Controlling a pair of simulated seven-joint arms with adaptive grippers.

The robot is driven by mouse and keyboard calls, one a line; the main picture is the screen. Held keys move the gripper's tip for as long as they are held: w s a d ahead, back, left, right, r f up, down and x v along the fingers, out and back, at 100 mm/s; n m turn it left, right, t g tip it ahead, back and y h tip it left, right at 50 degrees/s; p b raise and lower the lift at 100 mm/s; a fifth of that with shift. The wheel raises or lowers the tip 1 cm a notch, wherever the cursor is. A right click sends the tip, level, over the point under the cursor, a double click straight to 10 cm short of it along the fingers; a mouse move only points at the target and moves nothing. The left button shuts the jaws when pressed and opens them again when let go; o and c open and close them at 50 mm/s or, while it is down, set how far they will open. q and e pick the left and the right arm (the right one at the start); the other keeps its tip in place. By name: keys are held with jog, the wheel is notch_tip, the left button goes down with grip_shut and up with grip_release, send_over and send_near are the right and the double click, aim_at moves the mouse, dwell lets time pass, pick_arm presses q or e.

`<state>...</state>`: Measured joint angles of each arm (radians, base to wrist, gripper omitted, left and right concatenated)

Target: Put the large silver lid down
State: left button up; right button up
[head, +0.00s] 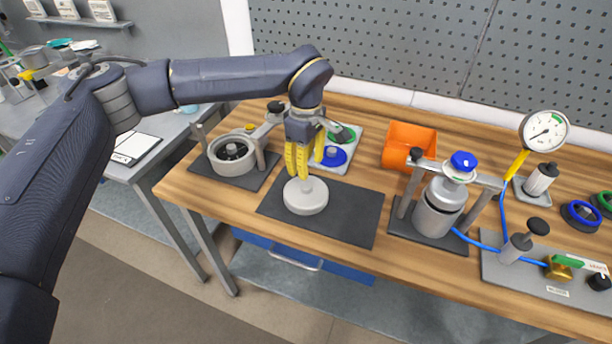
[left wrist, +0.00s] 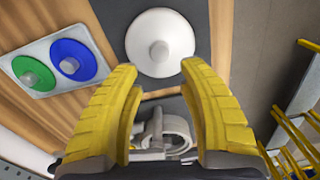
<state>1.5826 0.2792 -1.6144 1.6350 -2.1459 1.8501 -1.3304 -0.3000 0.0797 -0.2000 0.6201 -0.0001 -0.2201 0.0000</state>
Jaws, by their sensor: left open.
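The large silver lid (head: 305,198) is a pale grey disc with a small knob on top. It lies flat on the dark mat (head: 350,218) in the middle of the bench. My left gripper (head: 303,172), with yellow fingers, is just above the lid in the head view. In the left wrist view the lid (left wrist: 160,42) shows whole beyond the fingertips, and the spread fingers (left wrist: 158,70) have nothing between them. The left gripper is open and apart from the lid as far as I can see. My right gripper is in neither view.
An open grey vessel (head: 232,167) in a clamp stands left of the mat. A closed canister (head: 437,210) in a frame stands right. Behind are a tray with green and blue lids (head: 333,156) and an orange bin (head: 408,143). A gauge (head: 544,131) stands far right.

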aim_at(306, 185)
pick_arm(q)
jog(key=shift+r, duration=2.05)
